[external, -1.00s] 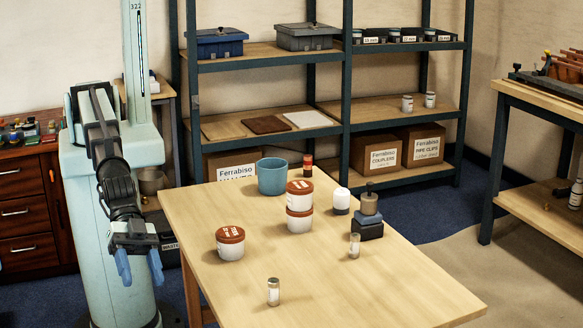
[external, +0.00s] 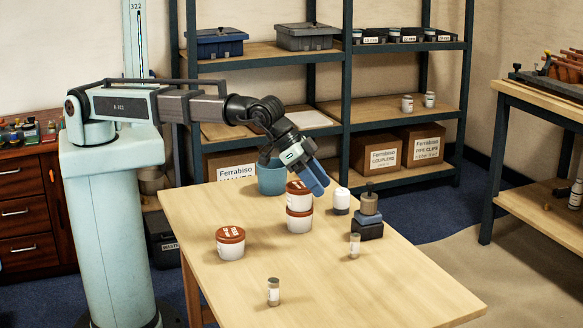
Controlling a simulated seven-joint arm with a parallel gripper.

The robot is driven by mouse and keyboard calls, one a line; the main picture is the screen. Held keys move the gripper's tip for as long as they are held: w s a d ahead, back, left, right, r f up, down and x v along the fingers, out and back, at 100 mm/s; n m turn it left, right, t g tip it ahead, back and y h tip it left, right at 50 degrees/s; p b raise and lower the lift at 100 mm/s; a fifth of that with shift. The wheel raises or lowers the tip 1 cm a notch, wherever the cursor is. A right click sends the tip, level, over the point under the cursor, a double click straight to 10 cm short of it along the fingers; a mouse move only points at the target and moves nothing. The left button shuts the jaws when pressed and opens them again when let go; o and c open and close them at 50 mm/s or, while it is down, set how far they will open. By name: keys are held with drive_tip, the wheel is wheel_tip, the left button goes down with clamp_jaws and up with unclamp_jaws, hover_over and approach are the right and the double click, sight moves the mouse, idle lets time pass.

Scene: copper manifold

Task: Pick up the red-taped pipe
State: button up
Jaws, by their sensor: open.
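I cannot make out a red-taped pipe in the external view. Several copper-coloured pipe-like pieces (external: 566,68) lie on the right bench, too small to tell whether any has red tape. My gripper (external: 316,181) has blue fingers and is over the table, in front of the blue bucket and by the stacked tubs in the picture. It is open, and I see nothing held in it. The fingers overlap each other in this view.
Shelving (external: 345,100) stands behind.

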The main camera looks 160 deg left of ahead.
drive_tip(key=s+a+r+n+g, duration=0.1)
drive_tip(key=s+a+n+g, duration=0.25)
drive_tip(key=s+a, duration=1.15)
drive_tip(key=s+h, duration=0.2)
drive_tip(key=s, duration=0.4)
drive_tip(key=s+d+g+h, duration=0.1)
drive_tip(key=s+h, duration=0.1)
drive_tip(key=s, duration=0.5)
drive_tip(key=s+g+h, duration=0.1)
drive_tip(key=s, duration=0.6)
drive_tip(key=shift+d+r+n+h, duration=0.2)
drive_tip(key=shift+r+n+h, duration=0.05)
drive_tip(key=shift+h, duration=0.15)
drive_tip(key=shift+d+f, duration=0.1)
drive_tip(key=shift+f, duration=6.3)
drive_tip(key=shift+c, duration=0.3)
clamp_jaws()
